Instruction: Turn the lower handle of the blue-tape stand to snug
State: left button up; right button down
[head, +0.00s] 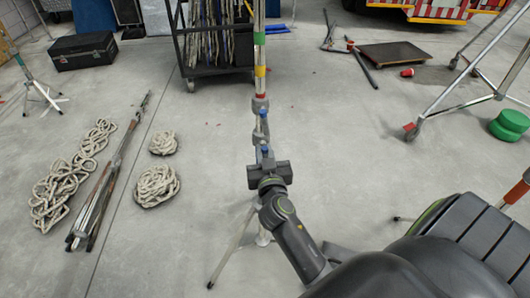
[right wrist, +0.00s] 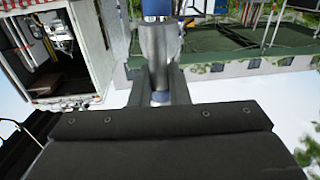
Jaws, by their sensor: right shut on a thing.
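How far the handle is turned cannot be told. My left gripper is not in view.
Splayed stand legs (head: 232,246) reach the floor below my gripper. Rope coils (head: 155,186) and a folded stand (head: 107,185) lie at left. A dark cart (head: 212,67) stands behind. A wheeled metal frame (head: 460,78) is at right.

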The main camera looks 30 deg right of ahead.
jog(key=n, duration=0.4)
jog(key=shift+w+a+f, duration=0.1)
jog(key=shift+w+a, duration=0.05)
jog(key=shift+a, duration=0.15)
jog(key=shift+w+a+f+n+p, duration=0.15)
jog(key=shift+f+n, duration=0.1)
jog(key=shift+n, duration=1.95)
jog(key=shift+a+f+n+p, duration=0.15)
jog(key=shift+a+f+n, duration=0.1)
jog(key=shift+n, duration=1.95)
jog(key=shift+w+a+f+n+p, duration=0.15)
jog(key=shift+f+n, duration=0.1)
jog(key=shift+n, duration=1.95)
jog(key=shift+f, duration=0.1)
jog(key=c, duration=1.4)
grip_release()
